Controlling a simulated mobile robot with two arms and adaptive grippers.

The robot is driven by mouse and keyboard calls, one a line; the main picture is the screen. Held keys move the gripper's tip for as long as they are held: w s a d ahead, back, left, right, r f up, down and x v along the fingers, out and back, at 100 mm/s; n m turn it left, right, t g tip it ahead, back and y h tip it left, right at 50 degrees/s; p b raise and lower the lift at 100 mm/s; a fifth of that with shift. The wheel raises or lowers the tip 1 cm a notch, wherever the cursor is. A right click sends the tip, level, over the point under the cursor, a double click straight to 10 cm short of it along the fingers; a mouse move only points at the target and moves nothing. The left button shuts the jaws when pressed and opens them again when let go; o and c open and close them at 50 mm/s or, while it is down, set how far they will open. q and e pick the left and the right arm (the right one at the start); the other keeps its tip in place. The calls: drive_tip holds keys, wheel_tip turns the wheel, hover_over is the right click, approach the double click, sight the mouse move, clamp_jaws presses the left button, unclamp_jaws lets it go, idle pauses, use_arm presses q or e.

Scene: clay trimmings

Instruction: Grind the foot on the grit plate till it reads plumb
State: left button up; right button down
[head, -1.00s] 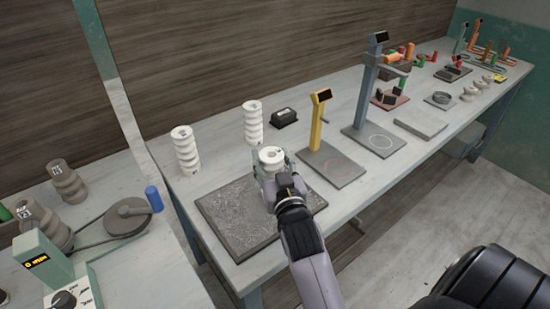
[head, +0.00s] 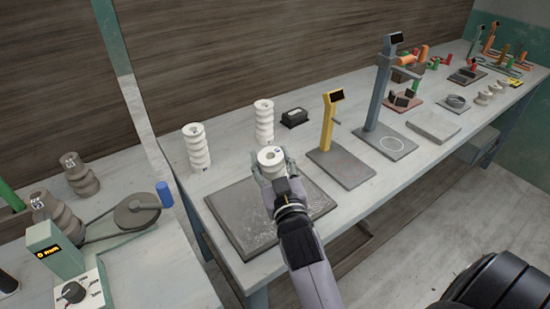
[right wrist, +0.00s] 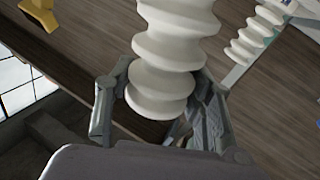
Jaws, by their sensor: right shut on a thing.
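My right gripper (head: 271,174) is shut on a white ribbed insulator (head: 271,157), seen nearly end-on in the head view, with a hole in its top. In the right wrist view the same insulator (right wrist: 172,45) stands between the two fingers of the gripper (right wrist: 160,115). The dark grey grit plate (head: 232,222) lies on the bench, and the gripper is over its back part. The gripper hides the insulator's lower end in the head view, so I cannot tell whether it touches the plate. My left gripper is not in view.
Two white ribbed insulators (head: 197,148) (head: 264,121) stand behind the plate, near a black box (head: 295,118). To the right are a yellow stand (head: 328,125) with a dark display, a blue-grey stand (head: 384,95) and a grey slab (head: 433,126). A green device (head: 50,250) reads "0 mm".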

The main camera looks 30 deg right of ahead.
drive_tip(key=shift+s+a+f+m+g+b, duration=0.6)
drive_tip(key=shift+a+f+m+b, duration=0.75)
drive_tip(key=shift+a, duration=2.5)
drive_tip(key=shift+h, duration=0.4)
drive_tip(key=shift+w+d+r+p, duration=0.1)
drive_tip(key=shift+d+r+p, duration=0.2)
drive_tip(key=shift+d+p, duration=0.75)
drive_tip(key=shift+w+d+r+p, duration=0.15)
drive_tip(key=shift+d+r+p, duration=0.2)
drive_tip(key=shift+d, duration=1.35)
drive_tip(key=shift+w+d+r+p, duration=0.1)
drive_tip(key=shift+d+r+p, duration=0.15)
drive_tip(key=shift+d+p, duration=0.8)
drive_tip(key=shift+w+d+f, duration=0.15)
drive_tip(key=shift+d, duration=1.15)
drive_tip(key=shift+d+p, duration=0.65)
drive_tip(key=shift+d, duration=0.05)
drive_tip(key=shift+w+d+p, duration=0.1)
drive_tip(key=shift+d+p, duration=0.25)
drive_tip(key=shift+d, duration=0.6)
drive_tip(key=shift+r, duration=0.25)
